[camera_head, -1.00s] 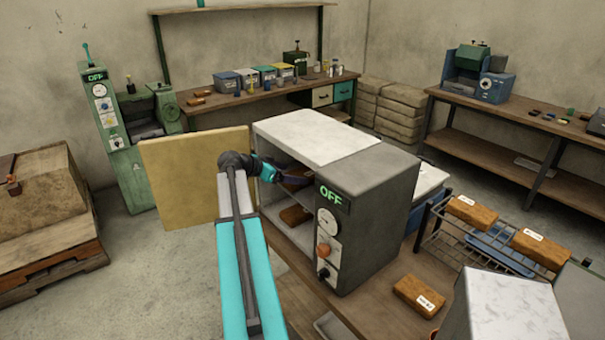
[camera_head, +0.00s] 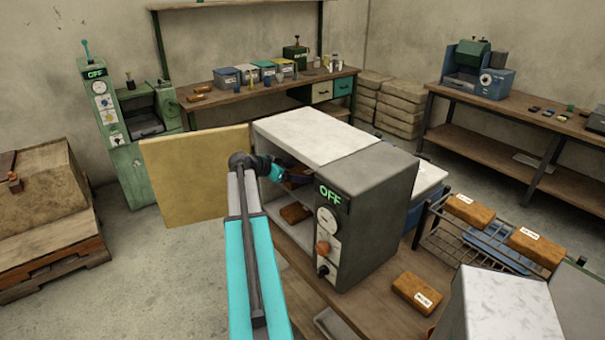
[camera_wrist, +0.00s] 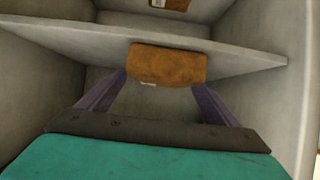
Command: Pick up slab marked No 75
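In the head view my gripper (camera_head: 298,174) reaches through the oven's open front into the upper compartment and partly hides the slab there. Another brown slab (camera_head: 295,213) lies in the lower compartment. I cannot read a No 75 mark on any slab.
The oven (camera_head: 372,200) reads OFF, and its yellowish door (camera_head: 195,190) stands open at left. A shelf and side walls closely surround my gripper. Labelled slabs lie on a wire rack (camera_head: 440,240), and one slab (camera_head: 417,293) lies on the bench.

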